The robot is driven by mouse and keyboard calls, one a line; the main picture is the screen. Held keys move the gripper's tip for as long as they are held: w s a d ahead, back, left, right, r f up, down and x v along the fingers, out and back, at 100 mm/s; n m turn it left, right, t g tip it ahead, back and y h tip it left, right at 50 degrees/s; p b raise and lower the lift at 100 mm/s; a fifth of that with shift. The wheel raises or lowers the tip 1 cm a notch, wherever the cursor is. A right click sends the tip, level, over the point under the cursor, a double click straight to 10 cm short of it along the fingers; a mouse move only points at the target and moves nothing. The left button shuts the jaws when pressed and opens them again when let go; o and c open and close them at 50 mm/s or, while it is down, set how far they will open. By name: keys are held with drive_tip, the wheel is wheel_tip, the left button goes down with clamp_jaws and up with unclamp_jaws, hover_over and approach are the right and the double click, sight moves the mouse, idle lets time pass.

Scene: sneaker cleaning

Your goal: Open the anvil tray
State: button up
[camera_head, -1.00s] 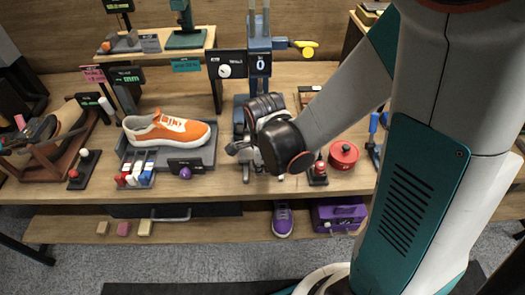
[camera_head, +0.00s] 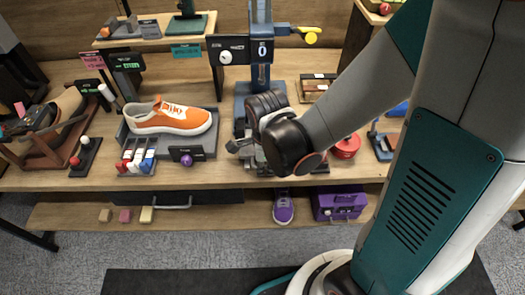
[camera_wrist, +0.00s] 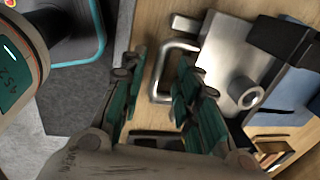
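The anvil tray (camera_wrist: 225,50) is a bright metal plate with a short hollow cylinder on it. It sits at the foot of the blue press (camera_head: 261,50). Its U-shaped metal handle (camera_wrist: 158,72) faces my gripper in the wrist view. My gripper (camera_wrist: 161,62) is open, with one teal-padded finger on each side. The handle shows between the fingers, close to the right one; I cannot tell whether they touch. In the head view my gripper (camera_head: 240,146) is in front of the press, and my wrist hides much of the tray.
An orange sneaker (camera_head: 170,118) rests on a grey stand to the left, with small bottles (camera_head: 137,160) in front. A red round tin (camera_head: 346,147) is to the right. A purple case (camera_head: 340,203) and purple shoe (camera_head: 283,207) are on the lower shelf.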

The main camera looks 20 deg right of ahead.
wheel_tip(320, 180, up, 12)
drive_tip(key=s, duration=0.2)
drive_tip(key=shift+a, duration=0.3)
idle(0.3)
drive_tip(key=shift+s+f, duration=0.1)
drive_tip(key=s+d+r+n+t, duration=0.1)
drive_tip(key=s+r+n+t, duration=0.1)
drive_tip(key=n, duration=0.8)
drive_tip(key=s+d+r+n+t, duration=0.1)
drive_tip(key=r+n, duration=0.4)
drive_tip(key=n, duration=0.6)
drive_tip(key=shift+s+d+r+t+y, duration=0.2)
drive_tip(key=shift+s+d+t+y, duration=0.15)
drive_tip(key=shift+d+t, duration=0.6)
drive_tip(key=shift+a, duration=0.2)
